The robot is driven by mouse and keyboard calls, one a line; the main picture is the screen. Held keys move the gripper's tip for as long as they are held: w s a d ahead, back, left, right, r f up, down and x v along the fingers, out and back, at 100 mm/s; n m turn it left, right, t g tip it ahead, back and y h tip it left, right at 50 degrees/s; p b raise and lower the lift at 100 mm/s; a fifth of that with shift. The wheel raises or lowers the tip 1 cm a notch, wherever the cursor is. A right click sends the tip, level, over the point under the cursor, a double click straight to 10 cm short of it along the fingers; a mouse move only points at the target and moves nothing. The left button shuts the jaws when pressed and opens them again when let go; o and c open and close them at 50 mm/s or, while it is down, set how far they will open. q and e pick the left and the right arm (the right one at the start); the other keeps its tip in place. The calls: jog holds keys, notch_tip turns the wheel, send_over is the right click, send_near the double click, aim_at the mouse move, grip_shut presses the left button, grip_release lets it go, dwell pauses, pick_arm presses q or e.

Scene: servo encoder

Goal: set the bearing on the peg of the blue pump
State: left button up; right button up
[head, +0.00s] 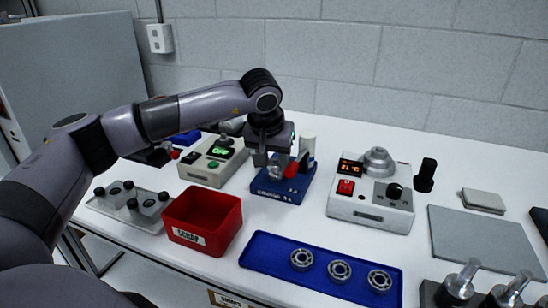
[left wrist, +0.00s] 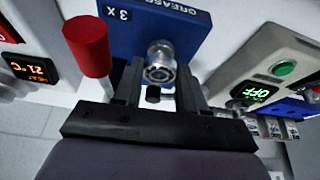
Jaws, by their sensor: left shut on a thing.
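The blue pump (head: 285,186) stands on the white table, with a red-knobbed lever (head: 291,169) beside its middle. My left gripper (head: 270,172) points down over it. In the left wrist view, the blue pump (left wrist: 192,22) lies beyond the fingers, and a silver round part, seemingly the bearing (left wrist: 160,74), shows between the fingertips (left wrist: 160,82), which are shut on it. It lines up with the pump's silver peg (left wrist: 160,48); I cannot tell whether it is around the peg or just above it. My right gripper is not in view.
Three more bearings lie in a blue tray (head: 257,257) in front. A red bin (head: 203,218) stands left of it. A green-display device (head: 205,168) is left of the pump, and a red-display device (head: 368,211) right of it. The red knob (left wrist: 86,45) stands close beside one finger.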

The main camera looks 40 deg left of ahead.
pick_arm(q)
jog(key=shift+f, duration=0.1)
jog(key=shift+f+b, duration=0.35)
jog(key=shift+f, duration=0.2)
jog(key=o, duration=1.4)
jog(key=shift+o, duration=0.2)
jog(key=shift+d, duration=0.2)
jog(key=shift+w+r+p, duration=0.1)
jog(key=shift+r+p, duration=2.25)
jog(key=shift+r, duration=0.75)
